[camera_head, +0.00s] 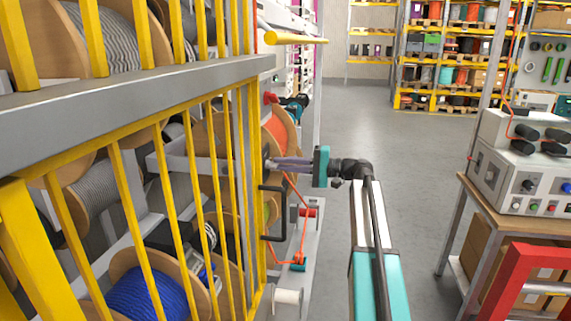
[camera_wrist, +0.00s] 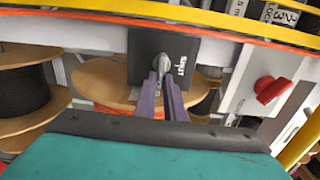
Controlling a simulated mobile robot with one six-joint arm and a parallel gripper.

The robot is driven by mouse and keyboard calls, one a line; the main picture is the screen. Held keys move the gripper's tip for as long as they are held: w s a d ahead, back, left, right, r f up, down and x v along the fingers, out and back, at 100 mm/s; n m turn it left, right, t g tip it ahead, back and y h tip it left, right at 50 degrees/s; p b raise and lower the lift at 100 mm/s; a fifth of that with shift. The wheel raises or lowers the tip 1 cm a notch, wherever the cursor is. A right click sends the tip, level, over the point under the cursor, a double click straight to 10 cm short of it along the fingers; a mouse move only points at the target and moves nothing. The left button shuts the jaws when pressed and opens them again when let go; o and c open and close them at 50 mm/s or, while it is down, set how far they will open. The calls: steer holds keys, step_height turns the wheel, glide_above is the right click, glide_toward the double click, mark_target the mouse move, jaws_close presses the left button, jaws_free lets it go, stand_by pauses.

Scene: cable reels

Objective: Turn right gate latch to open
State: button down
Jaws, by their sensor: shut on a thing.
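The yellow barred gate (camera_head: 175,180) with its grey rail fills the left of the head view. The right gate latch shows in the wrist view as a small silver turn piece (camera_wrist: 163,66) on a dark square plate (camera_wrist: 140,47) with the word SHUT on its right side. My gripper (camera_wrist: 166,78) is shut on this turn piece, its two purple fingers on either side of it. In the head view my gripper (camera_head: 272,164) reaches left to the gate's right edge, where the latch is mostly hidden.
A black handle (camera_head: 263,212) is on the gate below my gripper. A grey box with a red knob (camera_wrist: 271,90) is right of the latch. Wooden cable reels (camera_head: 140,287) stand behind the bars. A bench with equipment (camera_head: 515,172) is at right; the aisle floor (camera_head: 385,135) is clear.

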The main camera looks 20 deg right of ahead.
steer(key=shift+s+a+f, duration=0.1)
steer(key=shift+f, duration=0.05)
steer(key=c, duration=1.8)
jaws_free()
steer(key=shift+c, duration=0.2)
steer(key=b+v, duration=0.3)
steer(key=v, duration=1.1)
